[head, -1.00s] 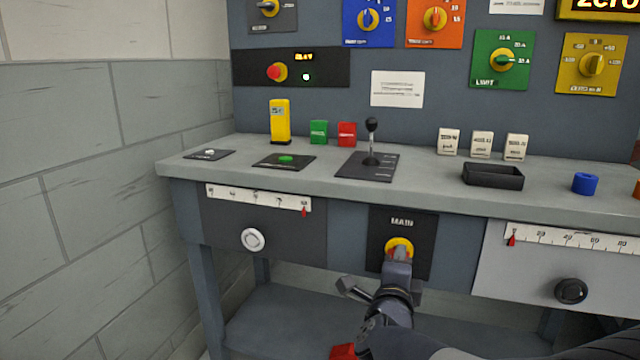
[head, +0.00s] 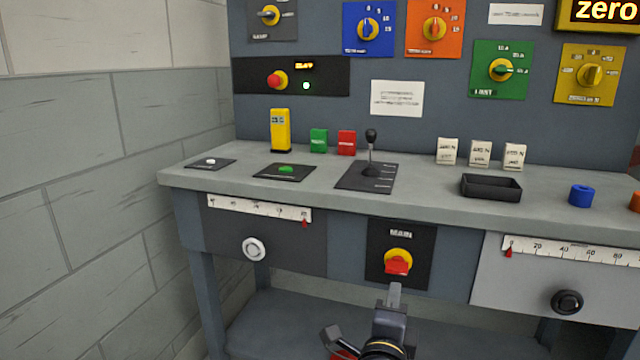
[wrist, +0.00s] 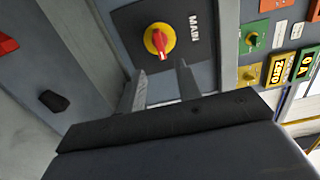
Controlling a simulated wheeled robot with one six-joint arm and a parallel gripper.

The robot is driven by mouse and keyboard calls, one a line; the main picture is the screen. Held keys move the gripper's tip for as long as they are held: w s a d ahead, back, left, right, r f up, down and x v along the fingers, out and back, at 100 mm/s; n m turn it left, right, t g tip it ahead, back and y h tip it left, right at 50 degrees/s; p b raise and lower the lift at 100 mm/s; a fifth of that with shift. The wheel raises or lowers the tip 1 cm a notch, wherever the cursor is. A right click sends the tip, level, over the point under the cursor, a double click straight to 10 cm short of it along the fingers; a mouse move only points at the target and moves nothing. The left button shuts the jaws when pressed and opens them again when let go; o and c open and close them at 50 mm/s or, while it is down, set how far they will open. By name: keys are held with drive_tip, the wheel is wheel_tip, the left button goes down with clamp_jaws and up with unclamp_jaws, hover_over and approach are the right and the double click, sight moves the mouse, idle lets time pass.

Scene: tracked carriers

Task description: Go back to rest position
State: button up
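My gripper (head: 394,290) is below and in front of the MAIN switch (head: 398,262), apart from it. In the wrist view my gripper (wrist: 161,70) has its two fingers spread with nothing between them. The MAIN switch is a red handle on a yellow disc, set in a black plate on the bench front. In the wrist view the MAIN switch (wrist: 159,40) shows whole beyond the fingertips.
The bench top (head: 430,190) carries a lever (head: 371,150), a yellow device (head: 280,131), a black tray (head: 491,187) and a blue ring (head: 582,195). A round white knob (head: 254,250) and a black knob (head: 567,301) stick out from the front. A block wall (head: 90,160) stands at left.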

sight(398, 272)
drive_tip(key=b+x, duration=0.2)
drive_tip(key=x, duration=0.7)
drive_tip(key=shift+s+n, duration=0.1)
drive_tip(key=shift+n, duration=0.8)
drive_tip(key=n, duration=0.3)
drive_tip(key=shift+r, duration=0.1)
drive_tip(key=shift+a+r+n+p, duration=0.1)
drive_tip(key=shift+n+p, duration=0.4)
drive_tip(key=shift+n, duration=1.6)
